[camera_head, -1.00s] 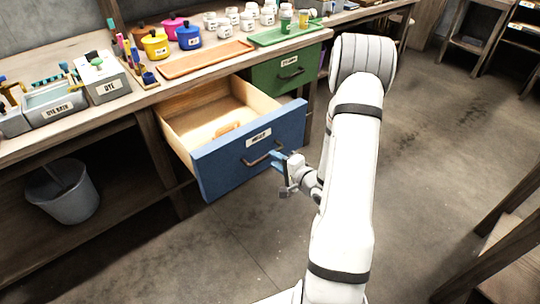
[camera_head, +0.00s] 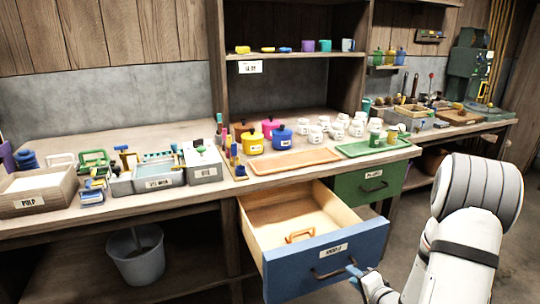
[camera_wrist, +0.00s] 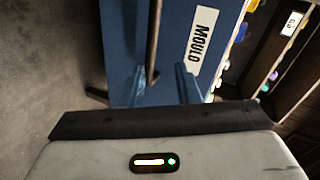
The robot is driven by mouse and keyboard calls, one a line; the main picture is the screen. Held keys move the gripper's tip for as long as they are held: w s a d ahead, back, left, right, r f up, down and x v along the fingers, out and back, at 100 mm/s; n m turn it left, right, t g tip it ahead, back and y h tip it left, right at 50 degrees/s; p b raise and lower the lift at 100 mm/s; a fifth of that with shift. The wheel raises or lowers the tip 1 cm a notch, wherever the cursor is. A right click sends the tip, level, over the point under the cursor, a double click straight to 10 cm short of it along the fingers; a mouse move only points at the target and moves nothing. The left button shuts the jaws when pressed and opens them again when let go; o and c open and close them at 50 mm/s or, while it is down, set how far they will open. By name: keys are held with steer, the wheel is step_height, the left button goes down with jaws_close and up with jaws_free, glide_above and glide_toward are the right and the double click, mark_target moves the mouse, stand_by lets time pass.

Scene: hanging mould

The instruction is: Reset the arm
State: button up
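The blue drawer (camera_head: 325,262) labelled MOULD stands pulled out from under the bench. A small wooden frame (camera_head: 300,235) lies inside it. Its dark bar handle (camera_head: 332,270) is on the front, and the handle (camera_wrist: 153,45) also shows in the wrist view.
The bench top holds an orange tray (camera_head: 295,161), a green tray (camera_head: 365,148), coloured pots and white jars. The closed green drawer (camera_head: 370,184) is right of the blue one. A grey bucket (camera_head: 137,255) stands below at left. Open floor shows at the right.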

steer(key=s+a+r+n+g+h+p, duration=0.1)
steer(key=s+r+n+g+h+p, duration=0.2)
steer(key=r, duration=0.7)
steer(key=s+a+r+n+g+h+p, duration=0.1)
steer(key=r+n+g+h+p, duration=0.15)
steer(key=r+p, duration=0.45)
steer(key=s+a+r+n+g+y+p, duration=0.1)
steer(key=s+a+r+n+g+p, duration=0.1)
steer(key=s+a+r, duration=0.3)
steer(key=s+a+r+n+g+y+p, duration=0.1)
steer(key=s+a+r+n+g, duration=0.2)
steer(key=s+r, duration=0.7)
steer(key=shift+s+a+r+n+p, duration=0.4)
steer(key=shift+s+a+n, duration=0.45)
steer(key=shift+s+a, duration=0.25)
